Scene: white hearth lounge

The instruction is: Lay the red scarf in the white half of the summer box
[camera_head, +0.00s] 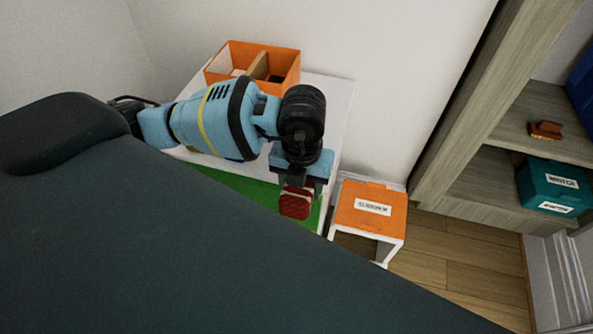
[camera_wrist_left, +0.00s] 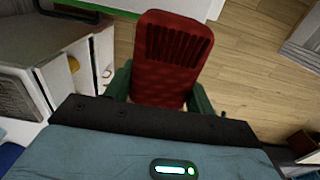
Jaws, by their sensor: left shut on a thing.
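The red scarf (camera_head: 295,204) is a folded dark red bundle; in the left wrist view the scarf (camera_wrist_left: 165,75) shows a ribbed band at its far end. My left gripper (camera_head: 297,184) is shut on it, with a finger on each side in the left wrist view (camera_wrist_left: 160,93). It holds the scarf over the green mat's right part. An open orange box (camera_head: 223,66) with a wooden divider stands at the back of the white table. Its left half looks white inside, its right half dark. My arm hides part of its front. No label shows on it. My right gripper is out of view.
A small white stand right of the white table (camera_head: 338,100) bears an orange lid-like piece (camera_head: 357,197) with an unreadable label. A green mat (camera_head: 245,184) lies on the table. A shelf at right holds a teal box (camera_head: 540,185) and a small orange-brown object (camera_head: 545,130).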

